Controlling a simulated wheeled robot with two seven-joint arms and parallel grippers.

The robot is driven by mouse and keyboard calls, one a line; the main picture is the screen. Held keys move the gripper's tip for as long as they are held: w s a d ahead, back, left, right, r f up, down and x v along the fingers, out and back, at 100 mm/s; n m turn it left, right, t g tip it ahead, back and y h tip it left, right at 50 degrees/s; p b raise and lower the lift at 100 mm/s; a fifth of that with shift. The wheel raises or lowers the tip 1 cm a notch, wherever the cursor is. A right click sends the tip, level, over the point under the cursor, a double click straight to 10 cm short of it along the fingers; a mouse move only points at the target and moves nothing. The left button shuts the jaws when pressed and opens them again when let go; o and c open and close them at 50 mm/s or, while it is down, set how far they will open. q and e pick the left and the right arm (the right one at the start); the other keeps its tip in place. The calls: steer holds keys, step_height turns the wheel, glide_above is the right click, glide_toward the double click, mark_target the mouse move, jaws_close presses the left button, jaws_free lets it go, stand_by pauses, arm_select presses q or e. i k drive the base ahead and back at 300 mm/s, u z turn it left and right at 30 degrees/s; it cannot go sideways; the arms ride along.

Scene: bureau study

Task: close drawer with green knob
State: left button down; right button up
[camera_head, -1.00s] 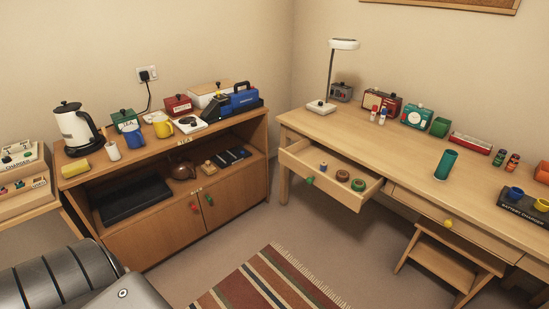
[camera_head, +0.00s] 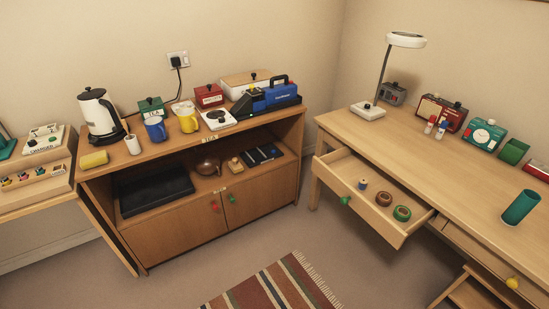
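The open drawer (camera_head: 369,216) with a green knob (camera_head: 345,201) sticks out of the left end of the wooden desk (camera_head: 420,160). Inside it lie a small blue and tan roll (camera_head: 362,184), a brown roll (camera_head: 384,198) and a green-ringed roll (camera_head: 402,213). Neither of my grippers shows in the head view.
A cabinet (camera_head: 170,231) stands left of the desk, with a kettle (camera_head: 98,114), mugs and boxes on top; its door also has a green knob (camera_head: 231,198). A striped rug (camera_head: 272,288) lies on the floor. Floor between cabinet and drawer is clear.

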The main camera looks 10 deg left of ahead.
mark_target(341, 169)
steer(key=u, duration=0.3)
steer(key=i, duration=0.85)
steer(key=z, duration=0.65)
steer(key=i, duration=0.7)
steer(key=z, duration=0.65)
